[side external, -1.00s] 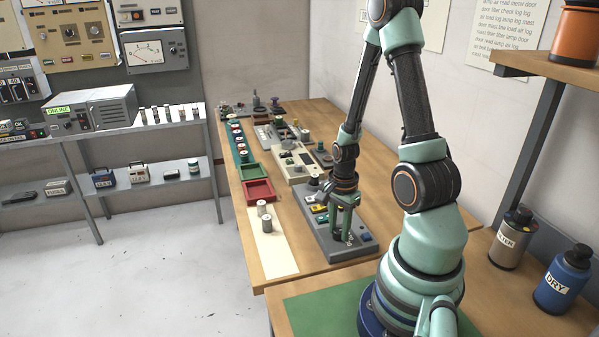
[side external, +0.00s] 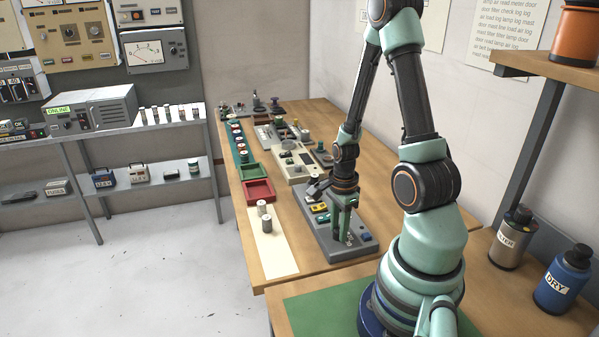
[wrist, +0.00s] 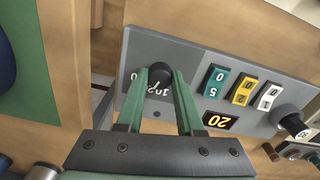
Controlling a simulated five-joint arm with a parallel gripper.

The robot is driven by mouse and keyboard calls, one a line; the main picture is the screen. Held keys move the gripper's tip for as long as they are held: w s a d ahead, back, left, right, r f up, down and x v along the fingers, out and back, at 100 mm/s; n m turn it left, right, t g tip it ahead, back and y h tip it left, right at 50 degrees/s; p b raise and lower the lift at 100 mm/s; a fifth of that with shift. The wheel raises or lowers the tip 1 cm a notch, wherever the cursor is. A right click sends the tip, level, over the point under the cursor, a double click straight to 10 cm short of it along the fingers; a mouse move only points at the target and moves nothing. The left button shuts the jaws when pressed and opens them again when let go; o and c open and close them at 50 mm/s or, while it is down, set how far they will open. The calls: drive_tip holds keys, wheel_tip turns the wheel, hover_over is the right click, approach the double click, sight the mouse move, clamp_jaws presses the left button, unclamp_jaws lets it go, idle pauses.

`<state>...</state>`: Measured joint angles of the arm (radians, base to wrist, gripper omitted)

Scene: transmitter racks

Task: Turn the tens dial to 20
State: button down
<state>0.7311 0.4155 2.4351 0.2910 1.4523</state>
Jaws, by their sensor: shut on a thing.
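The tens dial (wrist: 160,74) is a black knob on a grey panel (wrist: 195,60), with white numbers partly visible around it. My gripper (wrist: 158,84) has its two green fingers on either side of the knob, shut on it. In the side view my gripper (side external: 342,238) points down at the near end of the panel (side external: 352,252), and its fingers hide the knob. A plate with yellow digits reading 20 (wrist: 217,121) sits beside the dial. The dial's pointer cannot be made out.
Teal (wrist: 216,82), yellow (wrist: 242,87) and white (wrist: 268,96) number plates lie along the panel, with another black-topped knob (wrist: 293,123) at its far end. Two grey cylinders stand on a cream mat (side external: 277,262) beside the panel. A red tray (side external: 259,191) lies beyond.

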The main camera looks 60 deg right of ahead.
sight(338, 230)
drive_tip(key=c, duration=0.5)
unclamp_jaws()
drive_tip(key=shift+c, duration=0.2)
wheel_tip(338, 230, up, 12)
drive_tip(key=shift+r, duration=0.1)
drive_tip(key=w+a+r+n+t, duration=0.2)
drive_tip(key=w+a+r+n, duration=0.2)
drive_tip(key=a+n, duration=0.5)
drive_tip(key=w+a+r+n+t, duration=0.3)
drive_tip(key=a+r+n, duration=0.6)
drive_tip(key=n, duration=0.7)
drive_tip(key=shift+w+a+r+t, duration=0.25)
drive_tip(key=shift+w+t, duration=0.05)
drive_tip(key=shift+w, duration=0.2)
